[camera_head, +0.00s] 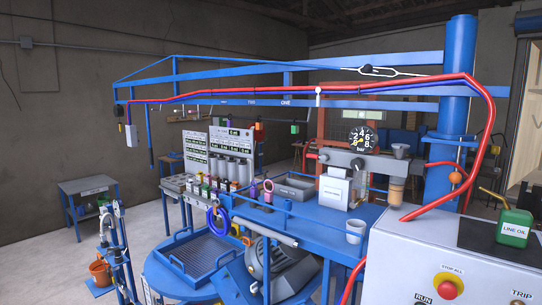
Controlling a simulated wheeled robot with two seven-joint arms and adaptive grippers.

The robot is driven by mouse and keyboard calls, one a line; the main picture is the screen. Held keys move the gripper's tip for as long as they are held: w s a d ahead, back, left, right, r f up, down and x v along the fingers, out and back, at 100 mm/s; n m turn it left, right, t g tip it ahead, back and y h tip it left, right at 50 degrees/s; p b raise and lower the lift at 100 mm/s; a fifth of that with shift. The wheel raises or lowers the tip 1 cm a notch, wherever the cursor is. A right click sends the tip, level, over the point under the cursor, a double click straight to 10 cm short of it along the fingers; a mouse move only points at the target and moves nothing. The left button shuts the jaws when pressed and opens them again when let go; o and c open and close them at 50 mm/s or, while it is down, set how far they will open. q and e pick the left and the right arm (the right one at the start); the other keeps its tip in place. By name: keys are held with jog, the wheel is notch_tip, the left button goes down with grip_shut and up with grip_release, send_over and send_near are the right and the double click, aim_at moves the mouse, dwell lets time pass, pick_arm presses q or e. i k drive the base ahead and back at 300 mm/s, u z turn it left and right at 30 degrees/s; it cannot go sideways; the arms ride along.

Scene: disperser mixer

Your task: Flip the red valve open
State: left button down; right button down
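A small red lever (313,157) sticks out to the left from a grey block (345,159) on the blue bench (320,219). It looks like the red valve, but it is too small to tell its position. A round black gauge (361,139) marked "bar" stands above the block. A brown-orange cylinder (396,191) hangs below the block's right end. Neither of my grippers shows in this view.
A white control cabinet (390,262) with a red stop button (448,287) and a green oil can (513,228) stands at the front right. A red hose (420,82) runs along the blue overhead boom. A white cup (355,231) stands near the bench edge.

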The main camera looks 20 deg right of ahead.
aim_at(324, 158)
jog(key=i, duration=1)
jog(key=z, duration=1)
